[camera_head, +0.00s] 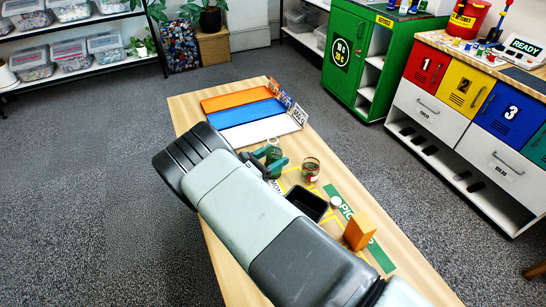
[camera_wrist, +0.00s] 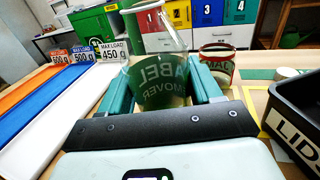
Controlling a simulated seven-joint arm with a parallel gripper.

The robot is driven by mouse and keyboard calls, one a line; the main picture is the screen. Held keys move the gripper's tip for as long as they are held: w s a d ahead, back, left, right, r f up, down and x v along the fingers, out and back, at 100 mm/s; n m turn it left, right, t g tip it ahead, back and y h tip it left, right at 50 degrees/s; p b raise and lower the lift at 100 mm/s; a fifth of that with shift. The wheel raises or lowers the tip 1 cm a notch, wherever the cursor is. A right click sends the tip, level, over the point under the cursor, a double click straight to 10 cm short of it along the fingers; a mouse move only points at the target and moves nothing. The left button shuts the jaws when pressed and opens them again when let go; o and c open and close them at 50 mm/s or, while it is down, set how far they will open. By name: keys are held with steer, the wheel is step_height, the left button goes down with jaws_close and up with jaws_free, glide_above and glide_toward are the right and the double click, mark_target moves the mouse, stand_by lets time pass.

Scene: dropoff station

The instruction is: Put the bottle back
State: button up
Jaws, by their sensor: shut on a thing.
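The bottle (camera_wrist: 160,85) is clear with green contents and lettering that partly reads "LABEL REMOVER". In the wrist view it stands about upright between the green fingers of my gripper (camera_wrist: 163,92), which is shut on it. In the head view the bottle (camera_head: 273,148) shows only in part beside my gripper (camera_head: 270,163), near the front of the white tray. My arm hides much of the table there. Whether the bottle's base touches the table cannot be told.
Orange (camera_head: 236,97), blue (camera_head: 240,114) and white (camera_head: 262,133) trays with weight signs lie at the table's far end. A jar (camera_head: 310,171), a black "LIDS" bin (camera_head: 309,204), a white round lid (camera_head: 336,202) and an orange block (camera_head: 359,232) stand to the right.

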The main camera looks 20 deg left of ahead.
mark_target(265, 161)
steer(key=shift+f, duration=0.1)
steer(key=o, duration=1.2)
steer(key=v, duration=0.4)
steer(key=shift+s+a, duration=0.25)
steer(key=r, duration=0.7)
steer(key=shift+s+r, duration=0.1)
steer(key=shift+s, duration=0.1)
